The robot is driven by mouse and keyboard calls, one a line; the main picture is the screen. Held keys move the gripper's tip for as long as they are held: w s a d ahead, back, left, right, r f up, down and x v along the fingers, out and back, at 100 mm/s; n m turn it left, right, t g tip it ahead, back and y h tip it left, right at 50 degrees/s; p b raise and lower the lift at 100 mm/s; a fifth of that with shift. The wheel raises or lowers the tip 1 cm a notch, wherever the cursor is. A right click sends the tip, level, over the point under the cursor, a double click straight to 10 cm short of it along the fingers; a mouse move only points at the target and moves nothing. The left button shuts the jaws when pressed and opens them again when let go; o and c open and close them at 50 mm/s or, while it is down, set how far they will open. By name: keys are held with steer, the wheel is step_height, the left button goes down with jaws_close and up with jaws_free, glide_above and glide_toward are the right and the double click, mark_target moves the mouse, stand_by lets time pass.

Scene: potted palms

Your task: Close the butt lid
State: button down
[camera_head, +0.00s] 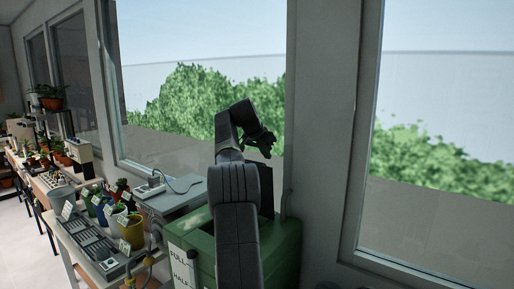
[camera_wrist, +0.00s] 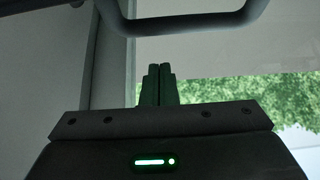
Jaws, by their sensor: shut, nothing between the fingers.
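The water butt (camera_head: 285,250) is a green box with FULL and HALF marks on a white strip, below my arm. Its lid (camera_head: 266,190) appears as a dark panel standing raised at the back by the wall, partly hidden behind my arm. The butt's top looks open on the left; my arm covers much of it. My gripper (camera_head: 265,146) is above the raised lid, in front of the window. In the wrist view my gripper (camera_wrist: 159,68) has its fingers together with nothing between them. A dark curved bar (camera_wrist: 190,27) crosses the top there; I cannot tell what it belongs to.
A bench with potted plants, including a yellow pot (camera_head: 132,232), and a grey flat-topped unit (camera_head: 170,198) stand left of the butt. The window wall and a pillar (camera_head: 325,110) are close behind and to the right. Open floor (camera_head: 20,240) shows at far left.

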steer(key=s+a, duration=0.2)
steer(key=s, duration=0.1)
steer(key=shift+f+b, duration=0.3)
steer(key=shift+b, duration=0.05)
steer(key=shift+a+f+b, duration=0.1)
steer(key=shift+b, duration=0.25)
